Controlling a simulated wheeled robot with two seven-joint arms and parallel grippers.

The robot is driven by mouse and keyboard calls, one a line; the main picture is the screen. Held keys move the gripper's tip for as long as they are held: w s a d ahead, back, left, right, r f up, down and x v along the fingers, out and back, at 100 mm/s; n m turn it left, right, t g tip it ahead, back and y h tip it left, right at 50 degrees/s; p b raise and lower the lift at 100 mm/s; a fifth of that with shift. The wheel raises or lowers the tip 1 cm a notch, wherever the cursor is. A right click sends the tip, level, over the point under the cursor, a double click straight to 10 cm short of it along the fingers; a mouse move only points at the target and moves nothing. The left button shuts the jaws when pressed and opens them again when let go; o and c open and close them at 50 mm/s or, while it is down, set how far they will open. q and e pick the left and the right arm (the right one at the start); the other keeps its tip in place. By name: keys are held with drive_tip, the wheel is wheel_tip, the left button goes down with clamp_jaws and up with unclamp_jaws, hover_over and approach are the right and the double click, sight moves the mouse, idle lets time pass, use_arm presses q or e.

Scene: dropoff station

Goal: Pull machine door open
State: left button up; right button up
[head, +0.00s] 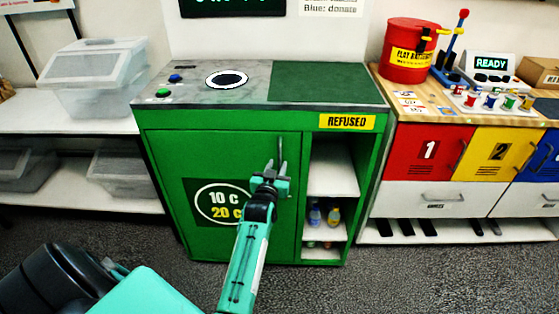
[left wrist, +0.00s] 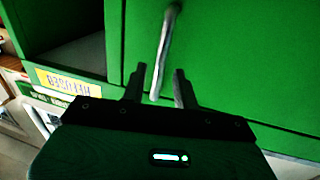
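The green machine (head: 160,118) stands in the middle of the head view. Its green door (head: 225,155), marked "10 C 20 C", looks closed. A thin vertical metal handle (head: 281,150) is on the door's right side. My left gripper (head: 272,172) is at the handle's lower part and partly hides it. In the left wrist view the handle (left wrist: 166,45) reaches down to between the two fingers of my left gripper (left wrist: 158,85). Gaps show beside the handle, so the fingers are apart. My right gripper is not in view.
To the right of the door is an open shelf compartment (head: 333,168) with small bottles, under a "REFUSED" label (head: 346,122). Clear bins (head: 95,75) are on shelves at left. Red and yellow lockers (head: 428,150) stand at right. Grey floor lies in front.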

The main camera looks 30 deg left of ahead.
sight(279, 161)
use_arm(q)
drive_tip(key=shift+x, duration=1.9)
clamp_jaws()
